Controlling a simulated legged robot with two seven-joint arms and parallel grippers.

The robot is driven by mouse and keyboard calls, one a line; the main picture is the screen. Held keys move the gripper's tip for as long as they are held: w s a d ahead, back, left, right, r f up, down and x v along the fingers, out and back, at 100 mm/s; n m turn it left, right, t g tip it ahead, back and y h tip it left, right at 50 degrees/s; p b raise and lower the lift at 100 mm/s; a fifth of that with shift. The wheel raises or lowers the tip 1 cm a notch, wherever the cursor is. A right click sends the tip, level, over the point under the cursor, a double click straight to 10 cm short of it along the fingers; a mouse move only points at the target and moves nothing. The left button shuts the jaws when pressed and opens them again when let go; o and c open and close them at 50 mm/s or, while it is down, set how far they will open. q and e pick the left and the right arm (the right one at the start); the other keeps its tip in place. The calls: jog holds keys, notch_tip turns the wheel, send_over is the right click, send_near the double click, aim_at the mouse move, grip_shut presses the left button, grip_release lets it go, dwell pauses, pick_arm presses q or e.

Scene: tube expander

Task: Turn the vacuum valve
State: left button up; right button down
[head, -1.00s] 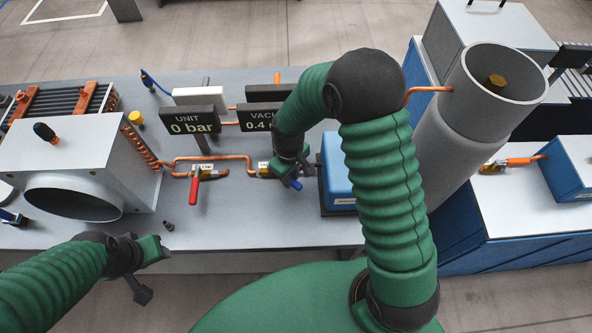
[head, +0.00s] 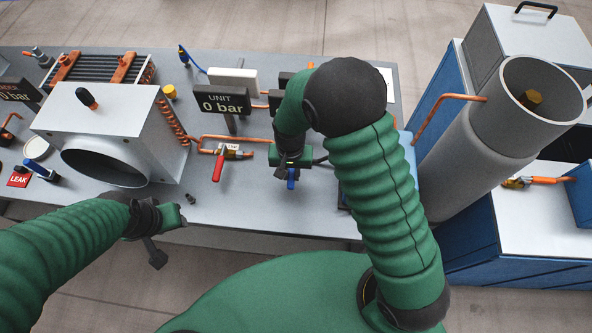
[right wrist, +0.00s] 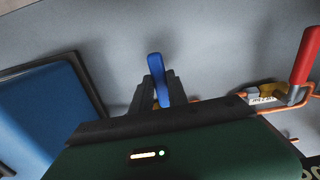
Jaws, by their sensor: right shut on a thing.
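The vacuum valve's blue lever (head: 291,178) stands at the right end of the copper pipe on the bench and points toward the bench's front edge. My right gripper (head: 290,168) is over the valve, shut on the lever. In the right wrist view the blue lever (right wrist: 157,75) sticks out between the dark fingers (right wrist: 157,92). The valve body is mostly hidden by my gripper. My left gripper (head: 165,222) is in front of the bench, away from the valve; its jaw opening is unclear.
A red-handled valve (head: 217,165) sits on the same pipe just left. A UNIT display (head: 224,104) reads 0 bar; the VACUUM display is mostly hidden by my arm. A white fan box (head: 110,122) is left, a grey cylinder (head: 482,145) right. The bench front is mostly clear.

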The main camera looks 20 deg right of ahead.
aim_at(289, 175)
jog(key=shift+w+a+r+m, duration=0.15)
jog(key=shift+w+a+m, duration=0.05)
jog(key=shift+w+m, duration=0.1)
jog(key=c, duration=1.3)
grip_release()
jog(key=shift+s, duration=0.1)
notch_tip(289, 175, up, 17)
jog(key=shift+f+b, duration=0.2)
jog(key=shift+b, duration=0.25)
